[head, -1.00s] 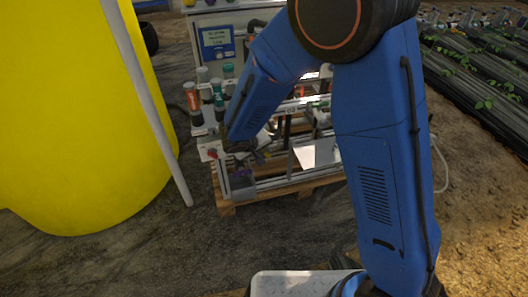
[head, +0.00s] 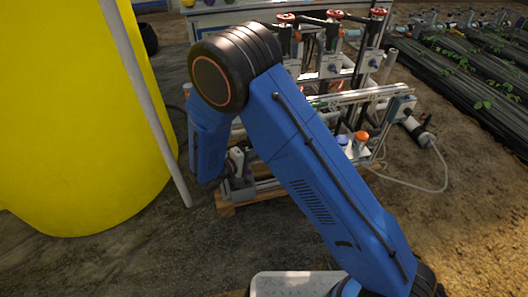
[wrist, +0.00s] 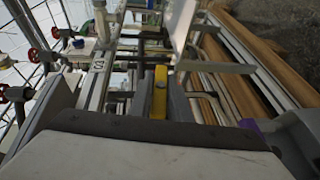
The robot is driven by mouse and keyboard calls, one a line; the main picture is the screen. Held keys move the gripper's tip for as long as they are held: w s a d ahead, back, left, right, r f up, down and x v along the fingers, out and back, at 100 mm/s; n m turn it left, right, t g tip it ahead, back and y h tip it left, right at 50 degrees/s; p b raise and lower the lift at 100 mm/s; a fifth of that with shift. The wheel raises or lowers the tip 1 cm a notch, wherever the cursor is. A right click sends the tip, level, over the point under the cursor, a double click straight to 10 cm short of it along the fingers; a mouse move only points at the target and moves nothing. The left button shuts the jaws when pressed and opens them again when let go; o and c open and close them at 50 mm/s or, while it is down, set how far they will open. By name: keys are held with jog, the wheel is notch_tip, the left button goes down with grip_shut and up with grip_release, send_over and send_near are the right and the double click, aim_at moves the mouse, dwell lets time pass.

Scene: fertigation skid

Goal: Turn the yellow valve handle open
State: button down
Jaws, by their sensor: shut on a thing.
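The yellow valve handle (wrist: 160,92) shows in the wrist view as a short yellow bar, pointing away from the camera. My gripper (wrist: 158,100) has its two grey fingers on either side of the handle and is shut on it. The valve body under the handle is mostly hidden by the fingers. In the head view my blue arm covers the handle, and I cannot make it out there.
Red handwheels (head: 335,15) stand along the skid's top, and show at left in the wrist view (wrist: 32,55). The skid rests on a wooden pallet (head: 226,208). A yellow tank (head: 75,120) and grey pole (head: 145,100) stand close left. A white hose (head: 440,165) lies right.

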jog(key=shift+n+t+h, duration=0.3)
jog(key=shift+h, duration=0.3)
jog(key=shift+s, duration=0.1)
jog(key=c, duration=1.7)
grip_release()
jog(key=v, duration=1.7)
jog(key=shift+s+f, duration=0.15)
jog(key=shift+f, duration=0.15)
